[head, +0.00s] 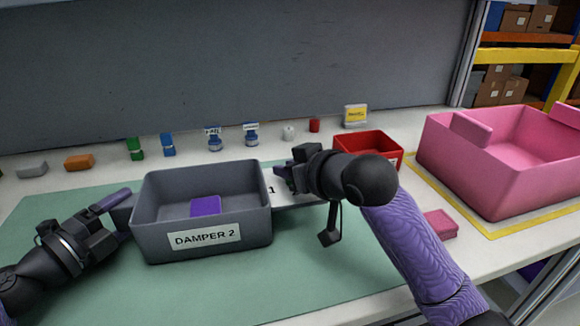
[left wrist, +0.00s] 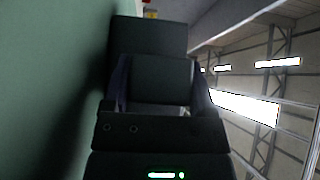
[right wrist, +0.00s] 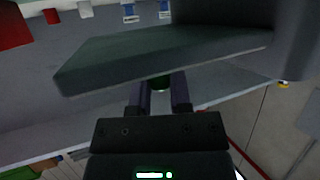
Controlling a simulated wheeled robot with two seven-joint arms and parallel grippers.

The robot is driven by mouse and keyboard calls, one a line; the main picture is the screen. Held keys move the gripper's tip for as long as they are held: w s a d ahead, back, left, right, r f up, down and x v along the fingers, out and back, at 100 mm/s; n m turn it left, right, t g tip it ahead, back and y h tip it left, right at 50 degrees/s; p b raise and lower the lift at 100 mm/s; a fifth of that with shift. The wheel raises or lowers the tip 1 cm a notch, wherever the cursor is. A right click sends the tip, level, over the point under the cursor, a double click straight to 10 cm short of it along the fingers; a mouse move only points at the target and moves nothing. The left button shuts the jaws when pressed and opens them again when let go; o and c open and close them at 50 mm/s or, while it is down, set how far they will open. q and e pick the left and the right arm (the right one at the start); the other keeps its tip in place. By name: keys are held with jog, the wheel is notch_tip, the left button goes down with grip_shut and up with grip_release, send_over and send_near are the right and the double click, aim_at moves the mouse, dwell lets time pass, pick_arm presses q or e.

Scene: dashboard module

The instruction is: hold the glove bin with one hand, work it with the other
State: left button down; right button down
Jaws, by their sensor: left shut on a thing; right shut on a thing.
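The grey open-topped bin (head: 160,245) stands on the green mat, with a white "DAMPER 2" label on its front and a purple block (head: 205,206) inside. My left gripper (head: 118,208) is shut on a dark tab at the bin's left side; the dark tab (left wrist: 165,80) also shows between the fingers in the left wrist view. My right gripper (head: 284,180) is at the bin's right side, beside a white label ending in "1". In the right wrist view it is shut on a small dark part (right wrist: 159,83) by a dark plate (right wrist: 160,58). My right forearm hides some of that side.
A red bin (head: 368,143) and a large pink bin (head: 490,180) stand to the right, with a pink block (head: 440,223) near them. Several small items line the back of the table below a grey panel (head: 200,70). The mat's front (head: 220,295) is clear.

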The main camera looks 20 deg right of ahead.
jog(key=shift+a+f, duration=0.1)
jog(key=c, duration=0.5)
grip_release()
jog(key=shift+c, duration=0.2)
jog(key=shift+s+d+r, duration=0.2)
jog(key=shift+s+d, duration=0.05)
jog(key=v, duration=1.1)
jog(key=shift+s, duration=0.15)
